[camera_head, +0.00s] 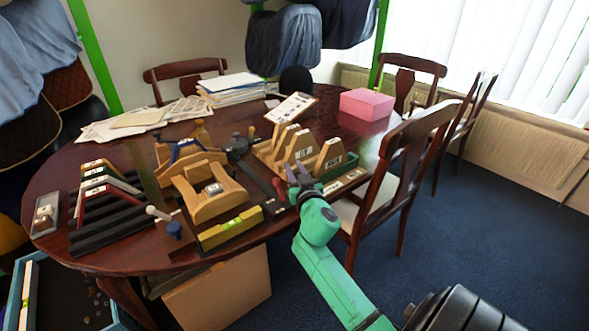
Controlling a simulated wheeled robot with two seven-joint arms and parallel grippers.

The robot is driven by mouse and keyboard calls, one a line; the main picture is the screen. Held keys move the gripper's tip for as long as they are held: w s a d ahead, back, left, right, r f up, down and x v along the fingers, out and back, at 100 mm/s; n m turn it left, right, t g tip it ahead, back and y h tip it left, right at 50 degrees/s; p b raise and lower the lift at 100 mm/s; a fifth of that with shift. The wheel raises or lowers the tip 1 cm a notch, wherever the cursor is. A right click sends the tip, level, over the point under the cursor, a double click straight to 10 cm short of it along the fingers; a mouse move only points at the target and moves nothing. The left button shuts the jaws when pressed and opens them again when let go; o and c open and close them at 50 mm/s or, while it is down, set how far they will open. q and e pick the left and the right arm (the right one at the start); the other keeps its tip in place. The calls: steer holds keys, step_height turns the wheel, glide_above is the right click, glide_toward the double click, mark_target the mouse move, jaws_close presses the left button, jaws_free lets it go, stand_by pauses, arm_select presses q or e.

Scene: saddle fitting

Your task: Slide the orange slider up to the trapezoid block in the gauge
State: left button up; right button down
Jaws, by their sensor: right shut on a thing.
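My right gripper (298,176) is at the right front edge of the table, on the end of my green arm. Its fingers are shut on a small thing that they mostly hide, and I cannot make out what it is. Several light wooden blocks with sloping sides and labels (330,154) stand just beyond it, in and around a green tray (341,171). A dark bar with a round head (237,147) lies left of the gripper and may be the gauge. I cannot clearly pick out the orange slider or a trapezoid block in the gauge. My left gripper is not in view.
Wooden saddle-shaped stands (216,199) and a yellow level (231,228) are left of the gripper. A red-handled tool (278,188) lies close beside it. A black stepped rack (105,215) is at the left. A chair (400,170) stands close to the right of the arm.

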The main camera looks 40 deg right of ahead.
stand_by(0.4)
steer(key=shift+d, duration=1.65)
steer(key=c, duration=0.7)
jaws_free()
steer(key=shift+a, duration=0.1)
